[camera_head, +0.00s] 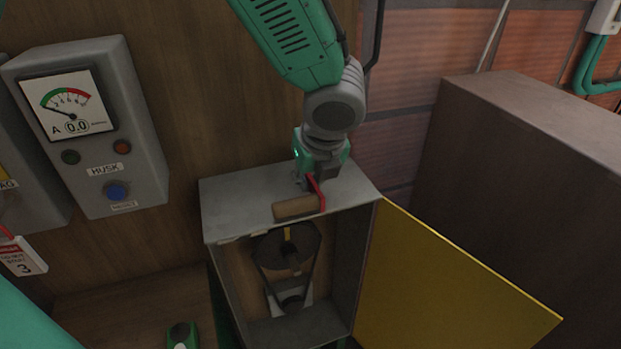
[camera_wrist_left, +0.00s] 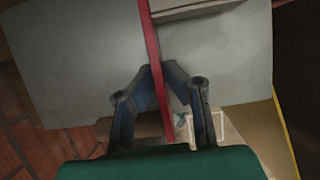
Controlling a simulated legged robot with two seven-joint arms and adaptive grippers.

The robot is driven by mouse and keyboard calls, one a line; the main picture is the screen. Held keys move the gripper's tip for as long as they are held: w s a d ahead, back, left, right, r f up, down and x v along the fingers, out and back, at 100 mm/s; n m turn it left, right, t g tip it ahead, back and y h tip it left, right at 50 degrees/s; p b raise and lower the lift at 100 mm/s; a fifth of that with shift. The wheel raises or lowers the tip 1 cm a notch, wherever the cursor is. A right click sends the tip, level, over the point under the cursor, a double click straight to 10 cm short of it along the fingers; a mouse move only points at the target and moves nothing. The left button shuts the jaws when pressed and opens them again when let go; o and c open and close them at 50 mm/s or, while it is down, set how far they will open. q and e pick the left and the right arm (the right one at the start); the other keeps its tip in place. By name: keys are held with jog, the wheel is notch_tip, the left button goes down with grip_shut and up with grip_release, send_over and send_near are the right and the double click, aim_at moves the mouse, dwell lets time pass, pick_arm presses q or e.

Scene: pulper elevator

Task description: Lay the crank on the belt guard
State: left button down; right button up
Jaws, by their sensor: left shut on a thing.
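The crank (camera_head: 317,188) has a red bar and a brown wooden grip, seen at the front top edge of the grey belt guard (camera_head: 245,198). My left gripper (camera_head: 312,177) is shut on the red bar, just over the guard's top. In the left wrist view the red bar (camera_wrist_left: 151,40) runs between the fingers (camera_wrist_left: 160,78) across the grey top. Whether the crank touches the top I cannot tell. My right gripper is not in view.
The guard's yellow door (camera_head: 445,285) stands open to the right, with a pulley and belt (camera_head: 287,248) inside. A HUSK meter box (camera_head: 95,125) is on the wooden wall at left. A large brown box (camera_head: 530,190) stands at right. Free room remains on the guard's top left.

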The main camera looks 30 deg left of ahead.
aim_at(313, 179)
pick_arm(q)
jog(key=shift+w+a+f, duration=0.35)
jog(key=shift+a, duration=0.55)
jog(key=c, duration=1.7)
grip_release()
jog(key=shift+s+a+f, duration=0.1)
jog(key=shift+a, duration=0.05)
jog(key=shift+d, duration=0.45)
jog(key=v, duration=0.4)
jog(key=shift+d, duration=0.25)
jog(key=v, duration=0.8)
jog(key=shift+a, duration=0.25)
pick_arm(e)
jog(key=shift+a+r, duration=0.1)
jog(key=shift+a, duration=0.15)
